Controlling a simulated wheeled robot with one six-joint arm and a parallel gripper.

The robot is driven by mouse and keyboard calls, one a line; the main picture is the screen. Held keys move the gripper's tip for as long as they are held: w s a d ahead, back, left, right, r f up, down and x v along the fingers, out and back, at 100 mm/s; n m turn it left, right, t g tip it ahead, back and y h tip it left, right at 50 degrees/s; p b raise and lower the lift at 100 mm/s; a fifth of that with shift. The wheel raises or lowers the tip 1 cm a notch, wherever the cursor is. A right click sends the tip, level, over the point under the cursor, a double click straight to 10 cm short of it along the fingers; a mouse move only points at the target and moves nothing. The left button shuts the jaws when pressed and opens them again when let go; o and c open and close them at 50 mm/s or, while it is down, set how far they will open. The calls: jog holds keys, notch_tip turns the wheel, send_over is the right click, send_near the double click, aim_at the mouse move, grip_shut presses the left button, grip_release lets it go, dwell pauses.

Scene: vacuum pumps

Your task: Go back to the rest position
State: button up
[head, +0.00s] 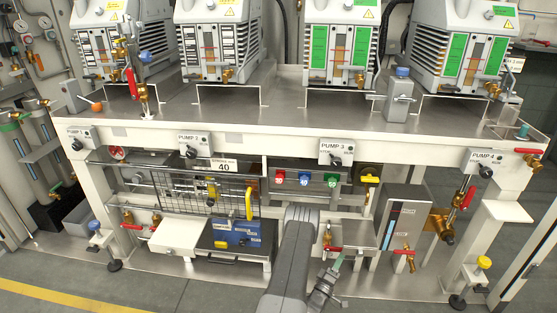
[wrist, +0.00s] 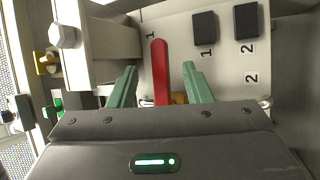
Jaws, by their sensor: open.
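My gripper (wrist: 160,84) is open in the wrist view, with one green finger on each side of a red lever handle (wrist: 160,70). Gaps show between the handle and both fingers, so it is not clamped. The head view shows my gripper (head: 337,264) low in front of the bench, at the end of my grey arm. It is close to a small white box (head: 362,233) with a red-handled valve (head: 333,249). The handle's lower end is hidden behind my gripper body in the wrist view.
Several pumps stand on the bench top (head: 285,103). A wire cage (head: 205,190) and a blue box (head: 238,235) are left of my arm. A grey panel (head: 402,218) and brass valve (head: 440,222) are on the right. Black switches (wrist: 205,27) face the wrist camera. Open floor (head: 150,291) lies in front.

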jog(key=shift+x, duration=1.55)
